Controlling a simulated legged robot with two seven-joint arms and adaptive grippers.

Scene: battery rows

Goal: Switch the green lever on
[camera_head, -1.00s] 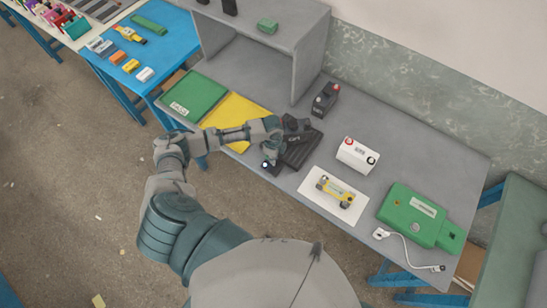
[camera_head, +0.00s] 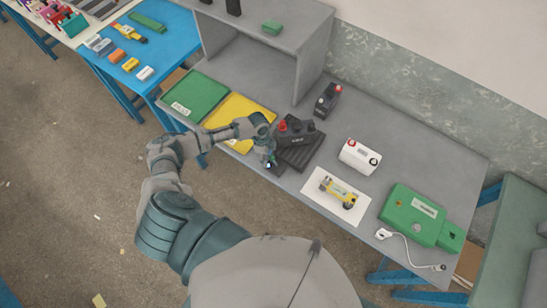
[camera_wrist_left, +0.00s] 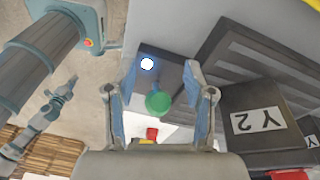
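The green lever shows in the left wrist view as a round green knob (camera_wrist_left: 158,103) beside a small dark box (camera_wrist_left: 168,72) with a lit white lamp (camera_wrist_left: 147,64). My left gripper (camera_wrist_left: 160,82) is open, with one blue-grey finger on each side of the knob. Whether either finger touches the knob I cannot tell. In the head view my left gripper (camera_head: 266,148) is above the box at the table's front edge, partly hiding the lever. The white lamp (camera_head: 268,165) shows there too. My right gripper is out of view.
A black battery (camera_head: 297,131) stands on a ribbed black tray (camera_head: 300,154) right of the gripper. A yellow mat (camera_head: 236,113) lies left of it.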

